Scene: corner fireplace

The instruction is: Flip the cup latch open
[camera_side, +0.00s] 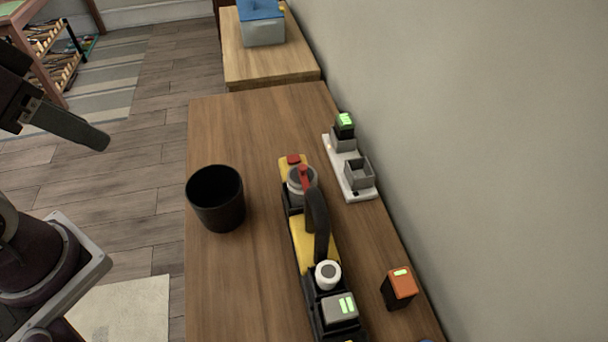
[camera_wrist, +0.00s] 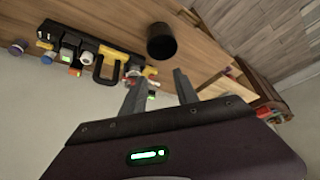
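A yellow and black device with a black loop handle (camera_side: 318,222) lies on the wooden table. At its far end is a round grey cup (camera_side: 300,184) with a red latch (camera_side: 304,174) across its top; the latch's exact position is hard to tell. In the wrist view the device (camera_wrist: 95,58) is at the upper left, and its red and grey cup end (camera_wrist: 133,76) is near the left finger's tip. My gripper (camera_side: 92,138) is at the left in the side view, off the table and well apart from the cup. In the wrist view its fingers (camera_wrist: 156,78) are spread, with nothing held.
A black bin (camera_side: 216,205) stands on the table left of the device. A white charger base (camera_side: 350,168) with a green-lit battery (camera_side: 345,122) is by the wall. An orange battery (camera_side: 399,287) stands at the right. The table's near left is clear.

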